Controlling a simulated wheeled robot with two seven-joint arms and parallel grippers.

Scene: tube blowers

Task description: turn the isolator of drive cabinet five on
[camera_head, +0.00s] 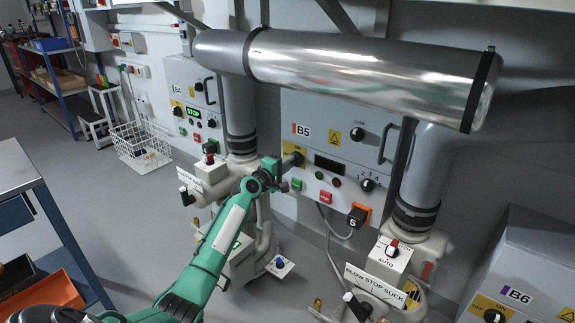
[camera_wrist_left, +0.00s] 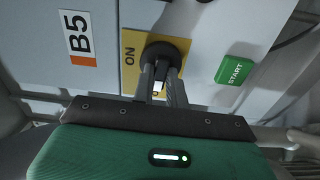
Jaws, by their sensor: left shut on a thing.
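Drive cabinet five is the grey cabinet (camera_head: 350,108) marked B5, mid-right in the head view. Its isolator is a dark round knob (camera_wrist_left: 166,48) on a yellow plate (camera_wrist_left: 133,42) marked ON in the left wrist view. In the head view the isolator (camera_head: 298,158) sits at the cabinet's lower left, partly covered by my gripper. My left gripper (camera_wrist_left: 161,82) is shut on the isolator's handle, one finger on each side. The same gripper (camera_head: 284,166) reaches the cabinet from the left. The fingers hide part of the handle and plate. My right gripper is not in view.
A green START button (camera_wrist_left: 236,71) is close to the knob. A large silver duct (camera_head: 370,70) hangs in front above. A blower with a BLOW STOP SUCK plate (camera_head: 382,285) stands at lower right. Cabinet B4 (camera_head: 185,75) is at left, B6 (camera_head: 525,260) at right.

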